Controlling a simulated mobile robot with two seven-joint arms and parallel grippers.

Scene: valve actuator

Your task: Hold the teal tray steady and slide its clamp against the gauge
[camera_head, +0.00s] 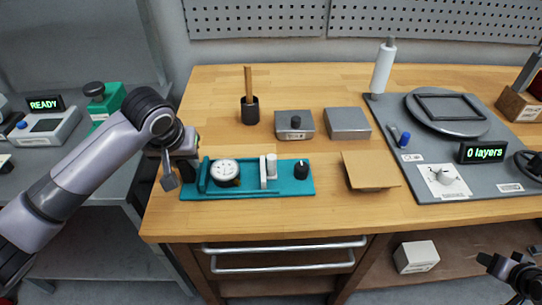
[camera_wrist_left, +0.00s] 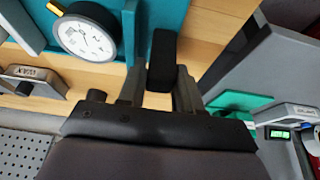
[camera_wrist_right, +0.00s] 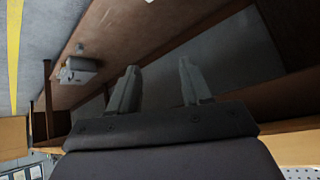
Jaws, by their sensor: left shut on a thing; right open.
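The teal tray (camera_head: 292,190) lies on the wooden bench near its front left. The round white gauge (camera_head: 225,171) sits in its left part. The clamp (camera_head: 268,172), a pale upright piece with a white cylinder, stands right of the gauge with a gap between them. A black knob (camera_head: 301,169) is at the tray's right end. My left gripper (camera_head: 184,158) is shut on a black grip (camera_wrist_left: 162,60) at the tray's left end; the gauge also shows in the left wrist view (camera_wrist_left: 88,38). My right gripper (camera_head: 512,268) is open and empty, low at the right, below the bench top.
Behind the tray stand a black cup with a wooden stick (camera_head: 249,108), a grey box with a knob (camera_head: 294,124) and a plain grey box (camera_head: 347,123). A tan plate (camera_head: 370,170) lies right of the tray. A grey mat (camera_head: 430,130) with equipment fills the right side.

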